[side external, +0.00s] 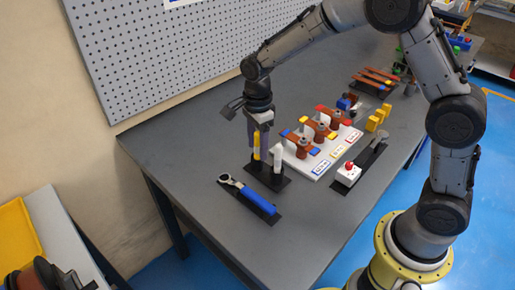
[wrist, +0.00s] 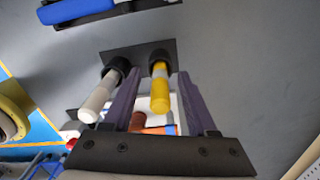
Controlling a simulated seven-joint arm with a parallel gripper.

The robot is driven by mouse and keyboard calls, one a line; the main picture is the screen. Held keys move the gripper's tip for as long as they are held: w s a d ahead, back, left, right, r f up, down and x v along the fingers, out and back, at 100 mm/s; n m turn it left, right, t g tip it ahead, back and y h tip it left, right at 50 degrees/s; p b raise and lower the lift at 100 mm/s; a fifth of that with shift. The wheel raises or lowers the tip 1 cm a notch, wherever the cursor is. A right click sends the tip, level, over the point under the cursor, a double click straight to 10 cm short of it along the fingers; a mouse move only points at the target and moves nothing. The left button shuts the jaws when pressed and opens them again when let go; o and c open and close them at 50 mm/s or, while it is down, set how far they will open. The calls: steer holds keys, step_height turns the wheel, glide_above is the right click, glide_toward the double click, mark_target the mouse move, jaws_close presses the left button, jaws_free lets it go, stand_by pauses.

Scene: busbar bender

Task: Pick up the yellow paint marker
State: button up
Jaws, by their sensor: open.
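The yellow paint marker (side external: 256,146) stands upright in a black holder (side external: 268,180) on the grey table. A white marker (side external: 277,158) stands beside it in the same holder. My gripper (side external: 259,140) points down at the yellow marker and partly hides it in the side view. In the wrist view, my gripper (wrist: 159,75) is open, with the yellow marker (wrist: 160,92) showing between its two purple-grey fingers. The white marker (wrist: 99,97) shows just left of the left finger. I cannot tell whether either finger touches a marker.
A blue-handled ratchet (side external: 247,194) lies in front of the holder. A white board (side external: 310,160) with copper-coloured parts stands close to the right, with a red-button box (side external: 348,173) nearby. A pegboard (side external: 200,50) stands behind. The table's left part is clear.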

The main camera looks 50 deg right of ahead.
steer(key=shift+f, duration=0.35)
steer(key=shift+c, duration=0.3)
jaws_close()
